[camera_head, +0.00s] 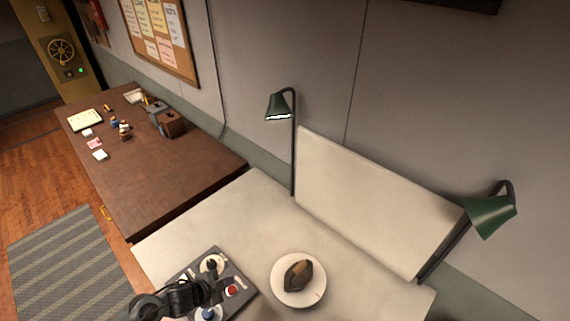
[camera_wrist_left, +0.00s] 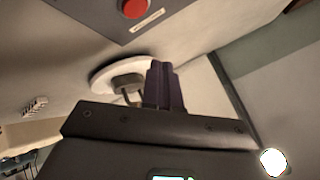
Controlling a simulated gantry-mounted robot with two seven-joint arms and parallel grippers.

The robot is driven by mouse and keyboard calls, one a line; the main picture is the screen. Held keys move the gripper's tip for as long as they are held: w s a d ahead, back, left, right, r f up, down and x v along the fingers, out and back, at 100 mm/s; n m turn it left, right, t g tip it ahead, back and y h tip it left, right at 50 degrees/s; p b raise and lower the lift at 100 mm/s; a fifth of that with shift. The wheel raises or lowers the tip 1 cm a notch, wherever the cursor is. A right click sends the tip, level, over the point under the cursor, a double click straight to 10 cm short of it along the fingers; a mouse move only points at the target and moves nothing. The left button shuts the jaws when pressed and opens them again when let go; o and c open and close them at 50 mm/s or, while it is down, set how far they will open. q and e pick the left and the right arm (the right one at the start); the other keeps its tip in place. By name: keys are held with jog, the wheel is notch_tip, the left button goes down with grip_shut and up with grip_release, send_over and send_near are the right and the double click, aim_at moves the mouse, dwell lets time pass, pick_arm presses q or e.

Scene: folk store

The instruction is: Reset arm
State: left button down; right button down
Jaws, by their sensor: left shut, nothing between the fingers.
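My left gripper (camera_head: 211,268) is above the dark control panel (camera_head: 243,278) on the pale table, at the bottom of the head view. Its arm comes in from the lower left and hides part of the panel. In the left wrist view the two dark fingers (camera_wrist_left: 163,84) are together, with nothing between them. A red button (camera_head: 231,290) on the panel lies just right of the gripper; it also shows at the top of the left wrist view (camera_wrist_left: 134,8). My right gripper is in neither view.
A round white plate (camera_head: 280,292) with a dark lump (camera_head: 298,275) on it stands right of the panel. Green lamps (camera_head: 279,106) (camera_head: 490,216) flank a pale upright board (camera_head: 372,205). A brown desk (camera_head: 170,185) with small items stands left. Clear tabletop lies behind the plate.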

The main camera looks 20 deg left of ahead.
pick_arm(q)
jog(key=s+d+r+n+y+p, duration=0.2)
jog(key=s+d+r+n+p, duration=0.2)
jog(key=s+d+r+p, duration=0.4)
jog(key=s+d+r+n+g+p, duration=0.1)
jog(key=s+r+n+g, duration=0.4)
jog(key=s+r, duration=0.8)
jog(key=shift+s+n+y+p, duration=0.15)
jog(key=shift+n+y+p, duration=0.25)
jog(key=shift+n+p, duration=0.45)
jog(key=shift+d, duration=0.1)
